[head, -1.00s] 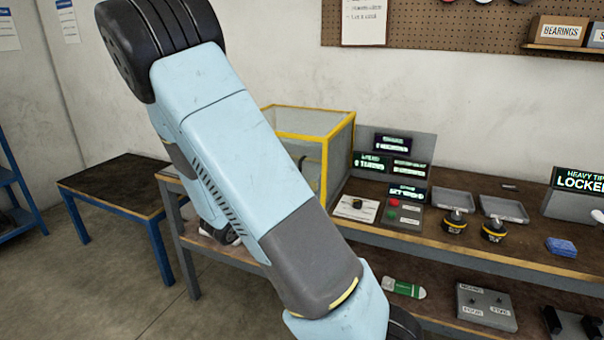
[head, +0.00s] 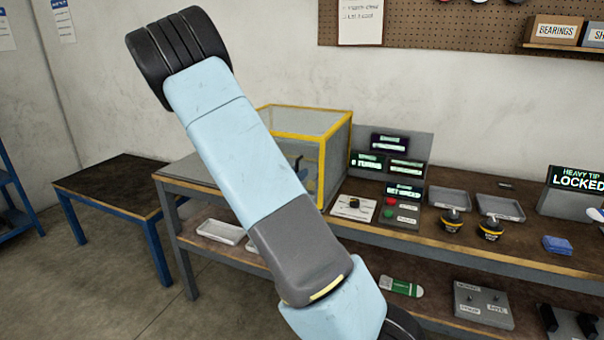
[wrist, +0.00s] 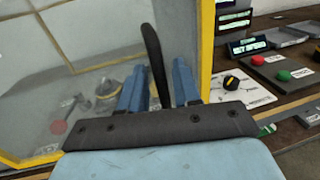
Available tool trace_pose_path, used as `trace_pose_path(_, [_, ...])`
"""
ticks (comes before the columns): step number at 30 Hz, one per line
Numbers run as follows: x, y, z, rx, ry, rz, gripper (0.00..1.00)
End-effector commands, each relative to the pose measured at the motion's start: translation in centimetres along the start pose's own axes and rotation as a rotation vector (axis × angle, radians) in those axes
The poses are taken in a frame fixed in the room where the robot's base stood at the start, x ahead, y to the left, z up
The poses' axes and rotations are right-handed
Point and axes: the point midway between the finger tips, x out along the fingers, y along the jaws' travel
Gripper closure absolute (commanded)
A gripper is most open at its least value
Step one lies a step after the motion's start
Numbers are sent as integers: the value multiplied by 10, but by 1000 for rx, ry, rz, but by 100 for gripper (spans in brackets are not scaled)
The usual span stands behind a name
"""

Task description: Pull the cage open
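The cage (head: 337,148) is a clear-panelled box with a yellow frame, standing on the workbench behind my arm. In the wrist view its yellow post (wrist: 206,45) rises just right of my gripper. A dark upright handle (wrist: 153,55) stands in front of the clear panel. My gripper (wrist: 158,85) has its blue fingers apart, one on each side of the handle, with narrow gaps visible. I cannot tell whether either finger touches it. In the head view my arm hides much of the cage front and most of the gripper. The cage looks closed.
Right of the cage stand lit displays (head: 390,143), a button box (head: 398,212), a card with a black knob (head: 353,207) and grey trays (head: 500,208). A blue-legged table (head: 110,185) stands left. Floor is clear between it and the workbench (head: 185,205).

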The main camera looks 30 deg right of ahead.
Motion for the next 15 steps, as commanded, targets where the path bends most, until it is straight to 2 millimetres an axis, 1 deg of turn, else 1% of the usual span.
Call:
trace_pose_path(6, [0,0,0,0,0,0,68])
trace_pose_path(8, [0,0,0,0,0,0,73])
trace_pose_path(15, [0,0,0,0,0,0,96])
